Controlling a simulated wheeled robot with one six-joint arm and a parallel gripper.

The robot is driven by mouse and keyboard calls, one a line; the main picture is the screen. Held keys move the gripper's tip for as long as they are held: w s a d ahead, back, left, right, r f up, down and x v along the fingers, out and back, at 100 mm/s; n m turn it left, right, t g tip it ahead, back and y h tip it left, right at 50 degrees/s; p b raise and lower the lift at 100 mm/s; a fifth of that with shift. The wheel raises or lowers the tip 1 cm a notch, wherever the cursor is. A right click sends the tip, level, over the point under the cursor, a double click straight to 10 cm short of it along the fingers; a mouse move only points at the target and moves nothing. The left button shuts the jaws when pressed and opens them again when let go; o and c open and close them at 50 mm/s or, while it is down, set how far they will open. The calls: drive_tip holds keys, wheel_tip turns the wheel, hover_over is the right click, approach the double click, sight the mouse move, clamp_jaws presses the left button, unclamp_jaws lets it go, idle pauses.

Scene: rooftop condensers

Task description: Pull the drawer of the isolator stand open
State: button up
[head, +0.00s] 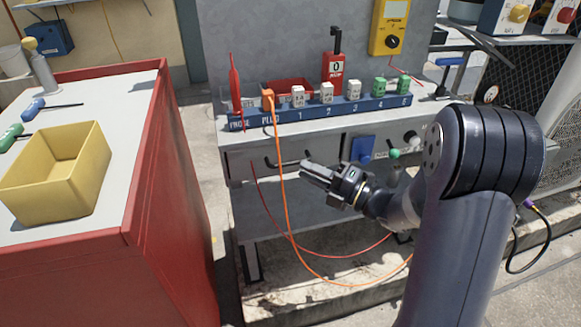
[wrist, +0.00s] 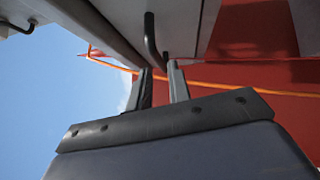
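The isolator stand (head: 225,135) is grey, with a drawer (head: 245,166) at the left of its front, under the top. The drawer front looks flush with the stand, so it appears shut. Its black bar handle (head: 268,162) shows in the head view and in the wrist view (wrist: 150,36). My gripper (head: 304,172) is just in front of the drawer, to the right of the handle in the head view. In the wrist view its two fingers (wrist: 159,74) are apart with nothing held. One handle end lies in line with the gap; contact cannot be told.
An orange cable (head: 285,215) hangs from the plug rack (head: 320,113) across the drawer front, close to the handle. A red cable (head: 340,250) loops below. A red cabinet (head: 175,200) with a yellow bin (head: 60,185) stands left, across a narrow gap.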

sight(291, 163)
drive_tip(key=shift+b+x, duration=0.55)
drive_tip(key=shift+x, duration=2.1)
drive_tip(key=shift+c, duration=0.3)
clamp_jaws()
